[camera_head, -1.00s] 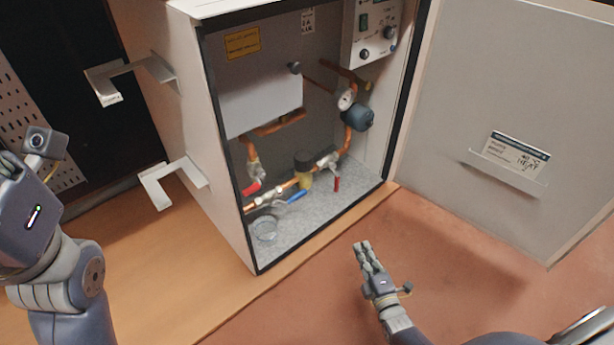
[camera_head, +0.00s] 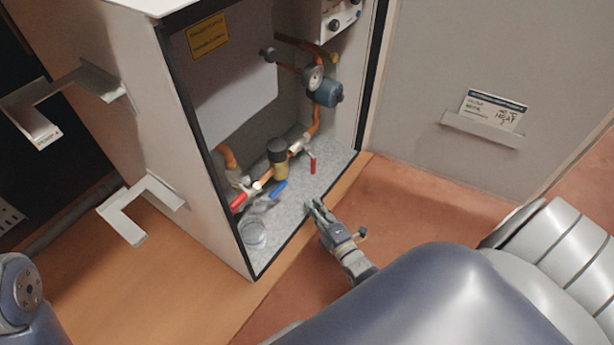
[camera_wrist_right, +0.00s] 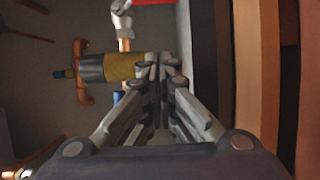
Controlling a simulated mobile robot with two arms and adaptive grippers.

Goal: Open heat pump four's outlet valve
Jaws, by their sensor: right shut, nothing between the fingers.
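The open heat pump cabinet holds copper pipes with several lever valves. A red lever (camera_head: 238,201) is at the lower left of the pipework, a blue lever (camera_head: 279,189) is near the middle, and another red lever (camera_head: 313,164) hangs at the right. I cannot tell which is the outlet valve. My right gripper (camera_head: 316,206) is shut and empty at the cabinet's front sill, below and apart from the levers. In the right wrist view the gripper (camera_wrist_right: 159,64) points inward; part of a red lever (camera_wrist_right: 155,2) shows beyond its fingertips. My left gripper is out of view.
A brass fitting with a dark cap (camera_head: 278,160) stands between the valves; it also shows in the right wrist view (camera_wrist_right: 121,68). A glass bowl (camera_head: 252,233) sits on the cabinet floor. The open door (camera_head: 450,80) is at right. Brackets (camera_head: 143,205) protrude from the left side.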

